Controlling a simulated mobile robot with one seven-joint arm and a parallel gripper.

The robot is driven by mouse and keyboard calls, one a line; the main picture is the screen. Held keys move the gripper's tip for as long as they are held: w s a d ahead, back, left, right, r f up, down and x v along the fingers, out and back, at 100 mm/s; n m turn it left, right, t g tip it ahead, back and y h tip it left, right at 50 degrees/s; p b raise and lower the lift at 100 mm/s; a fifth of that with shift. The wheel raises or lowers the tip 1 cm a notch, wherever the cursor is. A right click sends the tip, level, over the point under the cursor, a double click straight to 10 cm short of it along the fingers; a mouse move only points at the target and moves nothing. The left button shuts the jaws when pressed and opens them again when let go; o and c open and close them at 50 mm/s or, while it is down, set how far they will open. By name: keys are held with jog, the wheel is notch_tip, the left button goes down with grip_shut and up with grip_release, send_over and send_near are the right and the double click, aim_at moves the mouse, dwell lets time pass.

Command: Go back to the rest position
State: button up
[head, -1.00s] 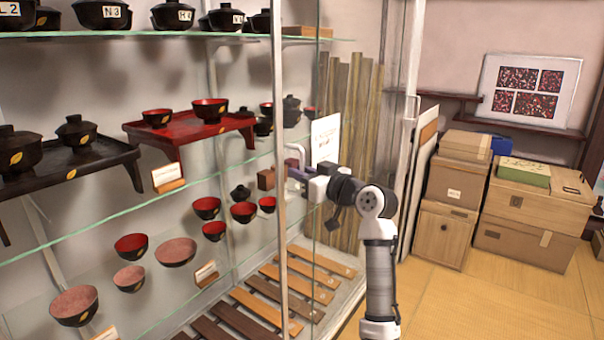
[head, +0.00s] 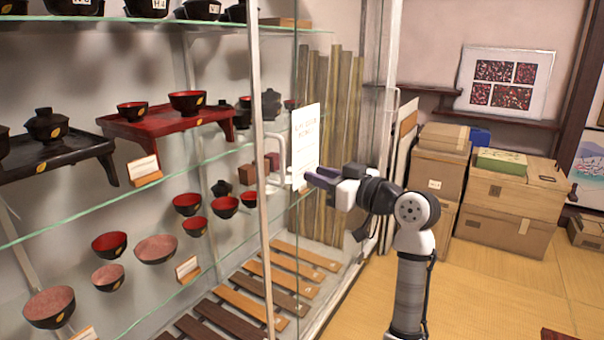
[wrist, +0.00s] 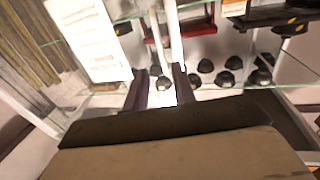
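My gripper (head: 309,179) is in front of the glass display cabinet, with its dark fingers pointing left in the head view. In the wrist view the two fingers (wrist: 160,72) stand apart with a gap between them, and I see nothing held. The cabinet's pale upright frame bar (head: 262,180) and white door handle (head: 275,183) are to the left of the fingers in the head view. The fingers look clear of the handle, though the depth is hard to judge.
The cabinet holds several bowls (head: 188,204), a red tray stand (head: 170,127) and a white sign (head: 305,145). Stacked boxes (head: 505,210) stand at the right by the wall. The tatami floor (head: 480,290) in front of them is open.

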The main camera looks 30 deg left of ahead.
jog(key=shift+v, duration=1.05)
